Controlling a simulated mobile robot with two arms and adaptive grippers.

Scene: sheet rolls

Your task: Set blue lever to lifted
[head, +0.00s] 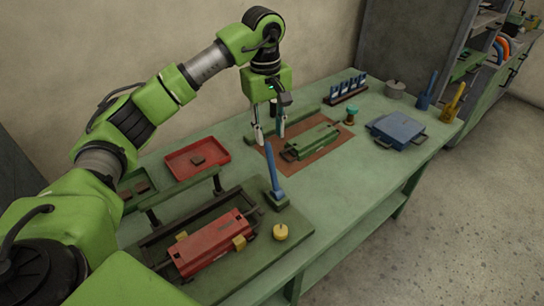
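A blue lever (274,178) stands nearly upright, leaning slightly left at its top, on a small dark blue base at the back right corner of the green board (285,243). A second blue lever-like piece (428,92) stands tilted at the far right end of the bench, beside a yellow one (454,103). I cannot tell which one the task means. My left gripper (269,136) points down above the bench, behind the nearer blue lever and apart from it. Its two fingers are spread with nothing visible between them. My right gripper is out of view.
A red block (212,246) with yellow clamps and a yellow knob (280,232) are on the board. A red tray (197,158) is behind it. A green block (317,139) lies on a brown mat. A blue case (398,130) is at right. The bench's front middle is clear.

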